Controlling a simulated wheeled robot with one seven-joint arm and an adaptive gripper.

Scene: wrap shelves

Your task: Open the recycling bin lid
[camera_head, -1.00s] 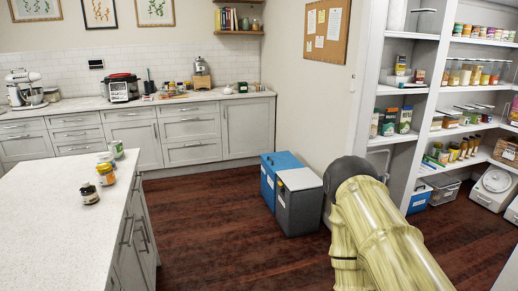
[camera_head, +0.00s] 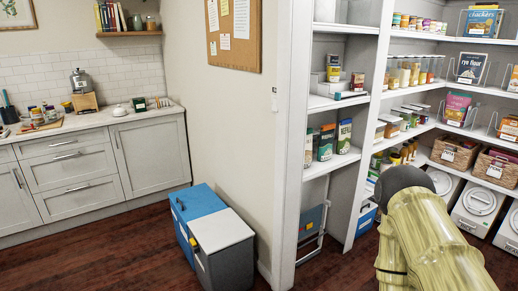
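Two lidded bins stand side by side on the floor against the wall, left of centre. The blue bin (camera_head: 183,236) is at the back, with a flat blue lid (camera_head: 193,202) that lies shut. The grey bin (camera_head: 228,268) is in front of it, with a light grey lid (camera_head: 220,230), also shut. I cannot read any label that tells which is for recycling. My arm shows at the lower right, in front of the pantry shelves and well apart from the bins. My gripper is not visible.
Grey cabinets with a counter (camera_head: 95,120) run along the left wall behind the bins. A white partition edge (camera_head: 291,180) and pantry shelves (camera_head: 333,164) stand to the right. Dark wooden floor (camera_head: 120,262) is clear in front and left of the bins.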

